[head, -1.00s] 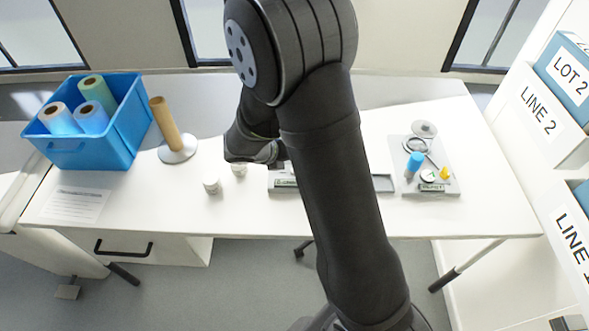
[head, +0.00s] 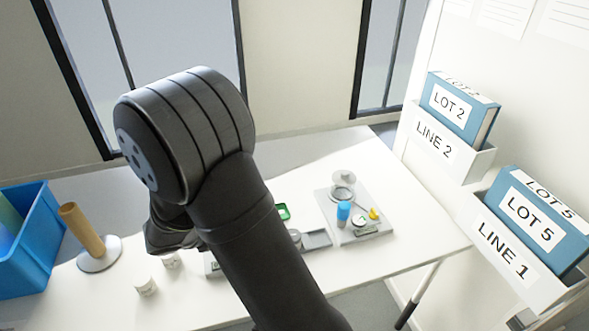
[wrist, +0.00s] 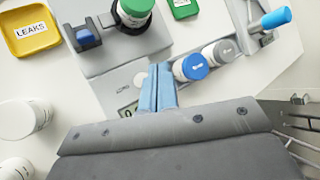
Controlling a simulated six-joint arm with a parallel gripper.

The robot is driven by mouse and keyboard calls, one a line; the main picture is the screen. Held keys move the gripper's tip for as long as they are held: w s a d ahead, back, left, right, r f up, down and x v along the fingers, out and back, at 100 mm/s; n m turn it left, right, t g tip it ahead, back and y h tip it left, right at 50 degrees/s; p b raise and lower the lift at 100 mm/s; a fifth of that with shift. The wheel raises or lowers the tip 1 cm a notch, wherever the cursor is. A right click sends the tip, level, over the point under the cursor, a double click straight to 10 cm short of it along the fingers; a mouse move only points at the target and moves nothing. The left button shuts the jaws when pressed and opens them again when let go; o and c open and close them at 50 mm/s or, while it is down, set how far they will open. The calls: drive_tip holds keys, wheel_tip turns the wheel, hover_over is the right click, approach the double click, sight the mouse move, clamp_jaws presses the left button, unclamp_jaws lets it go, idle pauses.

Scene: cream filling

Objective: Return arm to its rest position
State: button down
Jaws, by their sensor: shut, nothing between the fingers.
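My gripper (wrist: 158,88) shows in the wrist view with its two blue fingers pressed together and nothing between them. It hangs above a grey device with a small display (wrist: 128,110). In the wrist view a jar with a green lid (wrist: 135,10) sits on the grey device beyond the fingertips. A blue-capped jar (wrist: 190,67) and a grey-capped jar (wrist: 220,52) stand just right of the fingers. In the head view my arm (head: 190,140) is bent over the white table (head: 400,225), and the fingers are hidden.
A yellow LEAKS tray (wrist: 28,30) and white jars (wrist: 22,120) lie left. A blue bin (head: 30,245) and a tube stand (head: 85,237) are at the table's left.

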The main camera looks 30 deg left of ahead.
drive_tip(key=shift+f, duration=0.7)
drive_tip(key=shift+a+r, duration=0.1)
drive_tip(key=shift+r, duration=0.25)
wheel_tip(320, 180, up, 5)
drive_tip(key=shift+f, duration=0.1)
